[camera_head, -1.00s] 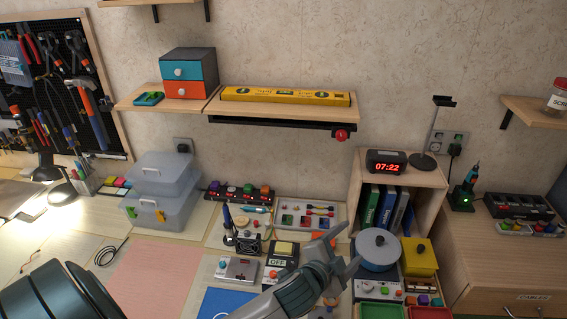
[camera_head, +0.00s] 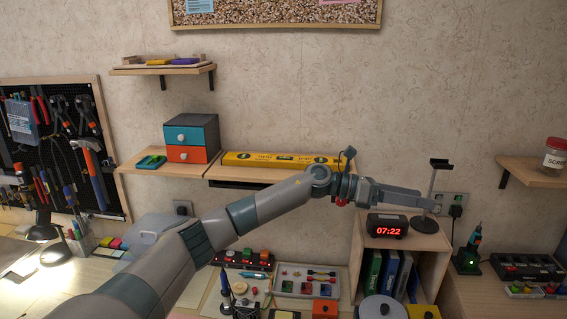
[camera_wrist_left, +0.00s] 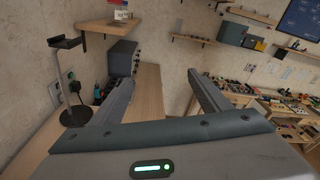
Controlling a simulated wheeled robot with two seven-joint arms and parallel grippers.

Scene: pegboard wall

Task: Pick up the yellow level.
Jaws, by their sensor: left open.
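The yellow level (camera_head: 270,160) lies flat along the wooden wall shelf in the middle of the head view. My left gripper (camera_head: 428,201) is open and empty, to the right of the shelf, above the black clock and in front of the headphone stand. In the left wrist view the two fingers (camera_wrist_left: 150,100) are spread with nothing between them, and the level does not show there. My right gripper is in neither view.
A blue and orange drawer box (camera_head: 190,138) stands left of the level. The black clock (camera_head: 388,225) sits on a wooden cubby under my gripper. The stand (camera_head: 434,185) is close to my fingers. A jar (camera_head: 555,155) is on the right shelf.

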